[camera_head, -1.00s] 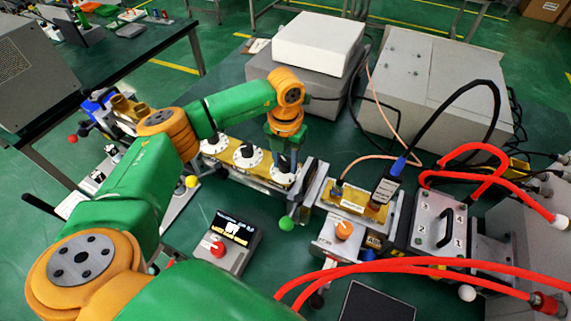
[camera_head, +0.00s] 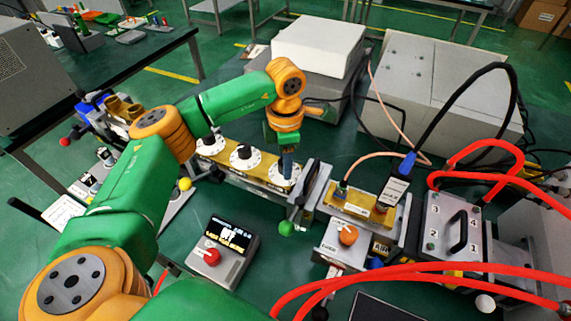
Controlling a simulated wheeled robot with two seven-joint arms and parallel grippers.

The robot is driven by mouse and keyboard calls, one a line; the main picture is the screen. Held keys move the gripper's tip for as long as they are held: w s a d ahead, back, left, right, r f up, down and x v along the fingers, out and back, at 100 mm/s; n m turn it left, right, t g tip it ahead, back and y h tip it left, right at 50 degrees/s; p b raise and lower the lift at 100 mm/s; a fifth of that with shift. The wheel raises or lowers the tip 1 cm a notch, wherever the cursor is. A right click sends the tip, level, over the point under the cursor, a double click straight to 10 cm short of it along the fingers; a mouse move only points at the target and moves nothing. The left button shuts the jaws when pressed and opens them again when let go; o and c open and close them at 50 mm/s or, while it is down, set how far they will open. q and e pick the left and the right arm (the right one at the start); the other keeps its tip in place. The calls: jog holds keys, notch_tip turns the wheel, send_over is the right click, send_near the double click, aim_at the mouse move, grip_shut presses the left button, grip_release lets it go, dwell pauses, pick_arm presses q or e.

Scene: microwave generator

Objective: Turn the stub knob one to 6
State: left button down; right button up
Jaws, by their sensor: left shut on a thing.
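A row of three round white dials with black knobs sits on a gold-topped unit: a left dial (camera_head: 210,146), a middle dial (camera_head: 246,157) and a right dial (camera_head: 278,183). My left gripper (camera_head: 287,172) points down over the right dial and is shut on its knob, which the fingers hide. The dial's markings are too small to read, so I cannot tell the knob's setting. Which dial is stub knob one cannot be read. My right gripper is not in view.
A display box with a red knob (camera_head: 211,257) stands in front. To the right are a box with an orange knob (camera_head: 348,235), red cables (camera_head: 420,275) and a handled panel (camera_head: 450,232). A green ball-ended lever (camera_head: 286,228) is close to my gripper.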

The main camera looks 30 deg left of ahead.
pick_arm(q)
jog(key=m+b, duration=0.1)
jog(key=m, duration=0.4)
jog(key=shift+w+r+m, duration=0.1)
jog(key=shift+m, duration=0.2)
jog(key=shift+m+b, duration=0.35)
jog(key=shift+m, duration=1.85)
jog(key=shift+c, duration=2.3)
grip_release()
notch_tip(320, 180, up, 7)
jog(key=shift+r+b, duration=0.1)
jog(key=shift+b, duration=0.35)
jog(key=shift+a, duration=0.1)
